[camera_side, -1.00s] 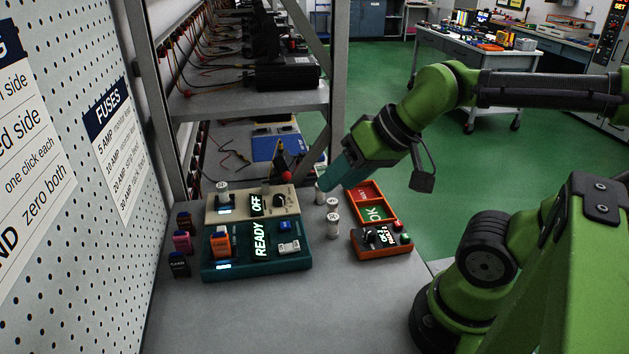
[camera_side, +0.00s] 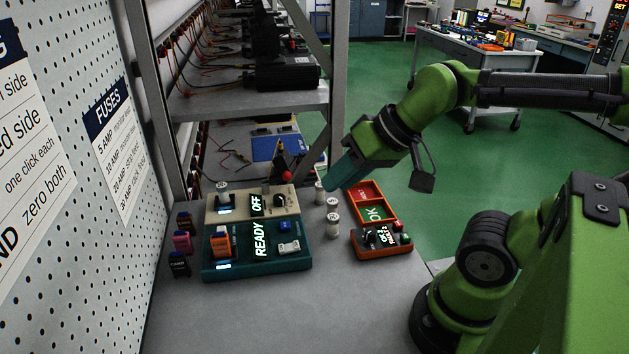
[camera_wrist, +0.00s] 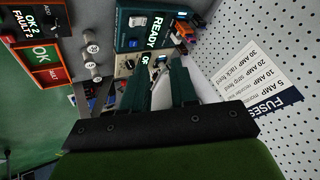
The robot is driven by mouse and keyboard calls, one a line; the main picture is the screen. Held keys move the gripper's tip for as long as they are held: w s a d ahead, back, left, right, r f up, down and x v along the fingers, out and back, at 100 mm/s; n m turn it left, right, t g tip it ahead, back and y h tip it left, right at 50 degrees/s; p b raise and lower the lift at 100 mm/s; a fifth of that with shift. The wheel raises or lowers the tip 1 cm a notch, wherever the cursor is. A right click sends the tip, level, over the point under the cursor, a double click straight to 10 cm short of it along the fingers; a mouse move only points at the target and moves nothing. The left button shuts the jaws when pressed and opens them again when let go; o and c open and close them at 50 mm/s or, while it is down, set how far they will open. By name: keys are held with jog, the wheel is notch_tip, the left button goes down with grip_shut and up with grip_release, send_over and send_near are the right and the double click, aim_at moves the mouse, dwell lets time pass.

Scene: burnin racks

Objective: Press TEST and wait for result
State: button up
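A teal tester (camera_side: 290,264) stands on the bench with its display reading READY (camera_side: 262,240); it also shows in the wrist view (camera_wrist: 128,32). An orange plug-in piece (camera_side: 221,245) stands upright at its left. A blue button (camera_side: 285,225) is at its upper right; its label is too small to read. A whitish piece (camera_side: 289,247) sits below the button. My gripper (camera_side: 331,185) is held above the bench, right of the tester and apart from it. In the wrist view its teal fingers (camera_wrist: 163,75) are apart, with a pale grey surface showing between them.
Behind the tester is a beige unit (camera_side: 285,212) reading OFF, with a knob. Small white cylinders (camera_side: 332,226) stand to the right, close to my gripper. An orange OK/FAULT tray (camera_side: 383,198) and an orange counter box (camera_side: 380,252) lie further right. The front bench is clear.

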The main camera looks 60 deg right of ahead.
grip_shut()
dwell(1.4)
